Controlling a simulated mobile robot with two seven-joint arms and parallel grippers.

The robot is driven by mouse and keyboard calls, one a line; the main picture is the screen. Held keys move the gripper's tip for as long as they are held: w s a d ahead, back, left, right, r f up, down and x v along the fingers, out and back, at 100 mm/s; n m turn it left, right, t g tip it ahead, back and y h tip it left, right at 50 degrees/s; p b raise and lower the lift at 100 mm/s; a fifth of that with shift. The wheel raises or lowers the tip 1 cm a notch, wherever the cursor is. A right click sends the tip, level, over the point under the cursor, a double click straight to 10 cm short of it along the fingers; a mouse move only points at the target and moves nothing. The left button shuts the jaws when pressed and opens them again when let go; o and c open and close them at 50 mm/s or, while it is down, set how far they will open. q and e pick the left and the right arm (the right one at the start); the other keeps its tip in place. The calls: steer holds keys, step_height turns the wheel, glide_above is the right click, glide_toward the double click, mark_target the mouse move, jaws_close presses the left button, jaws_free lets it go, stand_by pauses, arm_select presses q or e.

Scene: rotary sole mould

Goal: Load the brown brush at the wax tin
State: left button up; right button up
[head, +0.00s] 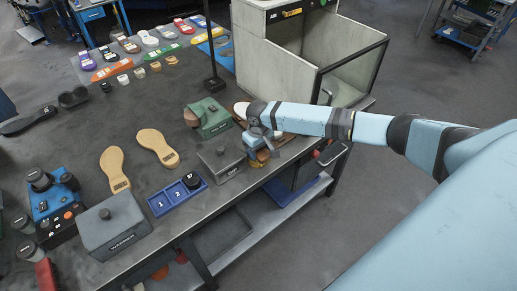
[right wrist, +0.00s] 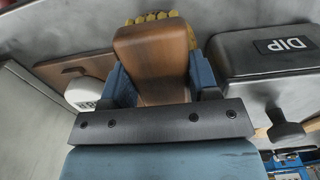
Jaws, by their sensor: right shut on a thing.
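My right gripper (head: 256,145) is at the near right edge of the workbench. In the right wrist view its blue fingers (right wrist: 153,88) are shut on the sides of a brown brush (right wrist: 155,55). Yellow bristles (right wrist: 160,17) show beyond the brush's far end. In the head view the gripper and wrist hide much of the brush. I cannot make out for certain which container is the wax tin. A white, partly covered labelled piece (right wrist: 90,95) lies left of the brush in the wrist view. My left gripper is not in view.
A grey lidded box marked DIP (right wrist: 275,55) stands close beside the gripper; it also shows in the head view (head: 222,162). A green box (head: 208,118) stands behind it. A blue numbered tray (head: 177,195) and tan soles (head: 157,147) lie to the left. A large bin (head: 290,60) stands behind.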

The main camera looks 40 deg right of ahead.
step_height(320, 180, up, 2)
steer(key=shift+r+p, duration=0.25)
steer(key=shift+p, duration=0.9)
step_height(320, 180, up, 3)
steer(key=p, duration=0.3)
steer(key=shift+f, duration=0.15)
steer(key=shift+r, duration=0.85)
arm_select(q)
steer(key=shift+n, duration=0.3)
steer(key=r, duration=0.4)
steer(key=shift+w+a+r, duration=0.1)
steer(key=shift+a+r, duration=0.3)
